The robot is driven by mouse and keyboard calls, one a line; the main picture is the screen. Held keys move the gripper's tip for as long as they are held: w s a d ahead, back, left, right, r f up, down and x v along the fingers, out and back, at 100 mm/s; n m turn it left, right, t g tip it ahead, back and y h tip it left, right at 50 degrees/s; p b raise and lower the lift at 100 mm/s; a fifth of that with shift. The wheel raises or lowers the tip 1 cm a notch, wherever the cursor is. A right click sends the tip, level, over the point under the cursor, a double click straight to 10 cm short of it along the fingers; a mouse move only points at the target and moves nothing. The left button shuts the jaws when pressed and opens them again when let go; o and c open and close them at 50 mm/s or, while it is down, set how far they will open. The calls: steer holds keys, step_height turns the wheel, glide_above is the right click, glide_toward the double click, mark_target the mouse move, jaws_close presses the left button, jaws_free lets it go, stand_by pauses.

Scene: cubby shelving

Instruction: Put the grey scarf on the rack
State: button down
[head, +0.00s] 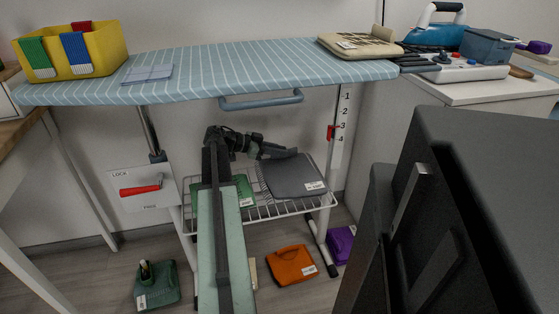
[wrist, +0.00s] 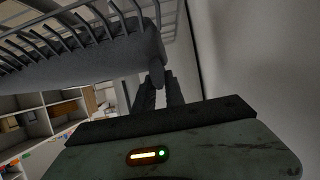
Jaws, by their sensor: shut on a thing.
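The grey scarf (head: 296,177), folded flat with a white label, lies on the right part of the white wire rack (head: 262,212) under the ironing board. My gripper (head: 292,154) is at the scarf's back edge, shut on it. In the wrist view the scarf (wrist: 95,62) is a grey mass against the rack's bars (wrist: 60,25), and a narrow part of it reaches my gripper's fingers (wrist: 158,90). The exact grip on the cloth is partly hidden.
A green folded cloth (head: 243,190) lies on the rack's left, partly behind my arm. The ironing board (head: 230,68) is close above. Orange (head: 291,265) and purple (head: 341,244) cloths and a green item (head: 156,286) lie on the floor. A black box-like object (head: 470,210) fills the right foreground.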

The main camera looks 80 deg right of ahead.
step_height(320, 180, down, 3)
steer(key=shift+r+b, duration=0.1)
steer(key=shift+b, duration=0.75)
steer(key=shift+r, duration=0.2)
steer(key=c, duration=1.8)
jaws_free()
steer(key=shift+f, duration=0.2)
steer(key=o, duration=0.4)
